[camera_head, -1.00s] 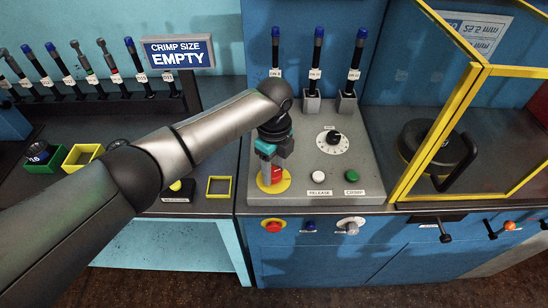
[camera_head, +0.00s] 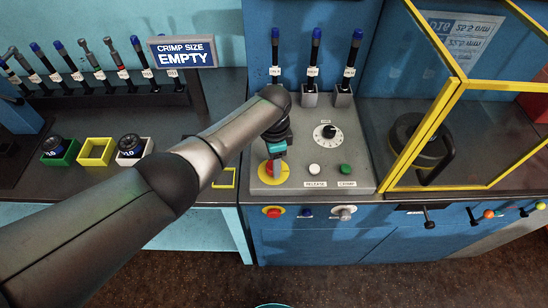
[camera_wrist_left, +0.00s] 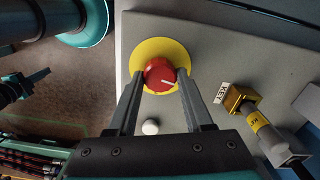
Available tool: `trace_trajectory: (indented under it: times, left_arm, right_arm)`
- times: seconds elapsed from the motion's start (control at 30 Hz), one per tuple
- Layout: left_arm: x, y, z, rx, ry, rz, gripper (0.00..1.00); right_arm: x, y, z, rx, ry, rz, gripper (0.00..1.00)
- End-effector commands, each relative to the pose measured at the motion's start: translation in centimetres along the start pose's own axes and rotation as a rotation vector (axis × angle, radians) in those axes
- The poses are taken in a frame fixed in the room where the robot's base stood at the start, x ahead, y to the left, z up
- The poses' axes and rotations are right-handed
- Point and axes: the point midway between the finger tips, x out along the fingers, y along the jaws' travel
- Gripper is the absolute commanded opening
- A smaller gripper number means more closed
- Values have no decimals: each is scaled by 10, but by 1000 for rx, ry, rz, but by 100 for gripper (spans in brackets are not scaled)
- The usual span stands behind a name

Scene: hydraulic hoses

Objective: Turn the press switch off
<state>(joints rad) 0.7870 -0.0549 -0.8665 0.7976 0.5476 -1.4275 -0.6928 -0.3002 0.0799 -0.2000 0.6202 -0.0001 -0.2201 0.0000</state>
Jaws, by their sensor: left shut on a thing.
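The press switch is a red knob (camera_head: 272,169) on a yellow disc (camera_head: 280,178) on the grey panel. My left gripper (camera_head: 275,156) points down at the switch from above. In the left wrist view its two fingers (camera_wrist_left: 160,80) stand on either side of the red knob and are shut on it. My arm hides part of the panel's left side in the head view. My right gripper is not in view.
The grey panel also has a black dial (camera_head: 328,132), a white release button (camera_head: 314,169) and a green crimp button (camera_head: 345,169). Blue-topped tools (camera_head: 314,58) stand behind. A yellow-framed guard (camera_head: 425,120) is on the right. A sign (camera_head: 182,52) reads "CRIMP SIZE EMPTY".

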Motion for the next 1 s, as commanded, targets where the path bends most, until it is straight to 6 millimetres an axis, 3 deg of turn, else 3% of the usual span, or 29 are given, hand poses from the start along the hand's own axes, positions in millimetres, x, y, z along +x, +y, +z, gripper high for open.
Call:
trace_trajectory:
  times: [0.4, 0.97, 1.0]
  left_arm:
    - [-1, -1, 0, -190, -2, -1, 0]
    - [-1, -1, 1, -219, -1, -1, 0]
    - [-1, -1, 1, -219, -1, -1, 54]
  right_arm:
    - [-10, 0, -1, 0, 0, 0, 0]
    - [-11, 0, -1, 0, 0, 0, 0]
    - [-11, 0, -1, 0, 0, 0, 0]
